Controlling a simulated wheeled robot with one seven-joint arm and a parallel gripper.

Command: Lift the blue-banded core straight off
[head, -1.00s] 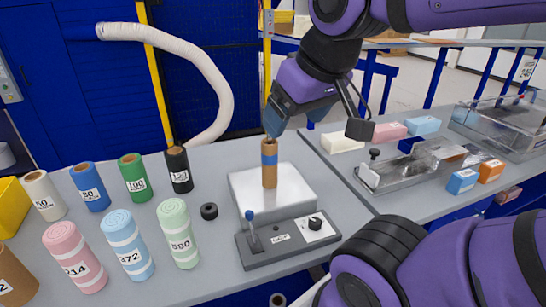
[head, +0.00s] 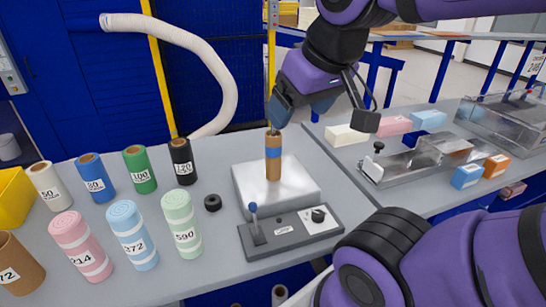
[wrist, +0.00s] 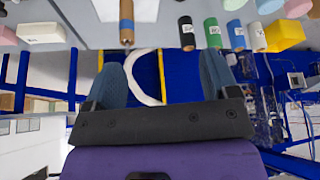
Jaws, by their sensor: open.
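The blue-banded core (head: 273,168) is a brown cardboard tube with a blue band near its upper part. It stands upright on a silver metal block (head: 300,190) and also shows at the top of the wrist view (wrist: 127,12). My gripper (head: 277,118) is just above and behind the core's top end in the head view. In the wrist view my gripper (wrist: 163,68) has its two blue-grey fingers spread wide with nothing between them. The core lies beyond the fingertips, towards the left finger's side. I cannot tell the exact gap.
A grey control panel (head: 290,232) with a lever and knob sits in front of the block. A small black ring (head: 212,203) lies to its left. Several coloured rolls (head: 182,225) stand at left. A clear-sided fixture (head: 405,162) and small boxes (head: 466,176) are at right.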

